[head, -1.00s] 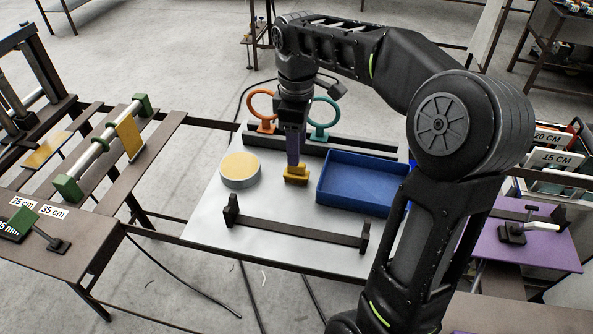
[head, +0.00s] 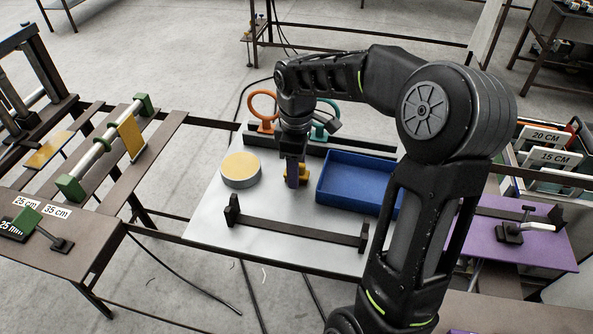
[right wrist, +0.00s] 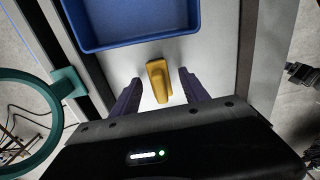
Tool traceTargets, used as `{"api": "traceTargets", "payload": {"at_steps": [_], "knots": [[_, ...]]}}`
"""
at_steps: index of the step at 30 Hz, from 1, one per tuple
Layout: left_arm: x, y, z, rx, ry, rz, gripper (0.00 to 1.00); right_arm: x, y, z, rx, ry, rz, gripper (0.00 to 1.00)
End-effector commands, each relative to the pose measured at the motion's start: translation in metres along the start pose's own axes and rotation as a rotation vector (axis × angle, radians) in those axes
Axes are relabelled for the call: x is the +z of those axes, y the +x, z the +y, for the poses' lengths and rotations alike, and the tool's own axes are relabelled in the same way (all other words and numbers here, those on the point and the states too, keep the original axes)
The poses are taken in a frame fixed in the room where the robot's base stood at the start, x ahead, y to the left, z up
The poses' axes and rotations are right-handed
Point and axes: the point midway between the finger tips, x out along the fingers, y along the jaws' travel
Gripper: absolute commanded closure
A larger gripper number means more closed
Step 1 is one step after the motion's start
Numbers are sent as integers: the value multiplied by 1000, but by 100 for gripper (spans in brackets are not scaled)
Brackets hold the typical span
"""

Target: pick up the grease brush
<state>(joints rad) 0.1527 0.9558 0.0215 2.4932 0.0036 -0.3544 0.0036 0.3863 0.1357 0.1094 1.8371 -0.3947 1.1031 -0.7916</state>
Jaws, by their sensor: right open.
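The grease brush (head: 304,171), a small yellow block-like piece, stands on the white table between the round tin and the blue tray. My right gripper (head: 292,178) is down at the brush, and its purple fingers hide part of it in the head view. In the right wrist view the brush (right wrist: 158,82) shows between the two spread fingers (right wrist: 160,92) of my right gripper, with a gap on each side. The gripper is open and holds nothing. My left gripper is not in view.
A round tin with a yellow top (head: 240,170) stands left of the gripper. A blue tray (head: 352,198) is close on the right. A dark bar stand (head: 295,231) lies in front. Orange (head: 262,108) and teal (head: 327,116) rings stand behind.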

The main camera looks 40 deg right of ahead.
Motion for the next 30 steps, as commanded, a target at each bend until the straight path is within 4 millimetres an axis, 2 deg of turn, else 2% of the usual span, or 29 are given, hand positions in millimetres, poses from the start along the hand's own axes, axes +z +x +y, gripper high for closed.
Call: {"api": "traceTargets", "payload": {"at_steps": [17,30], "knots": [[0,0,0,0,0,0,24,0,0,0,1,0,0,47],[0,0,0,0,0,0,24,0,0,0,1,0,0,82]]}}
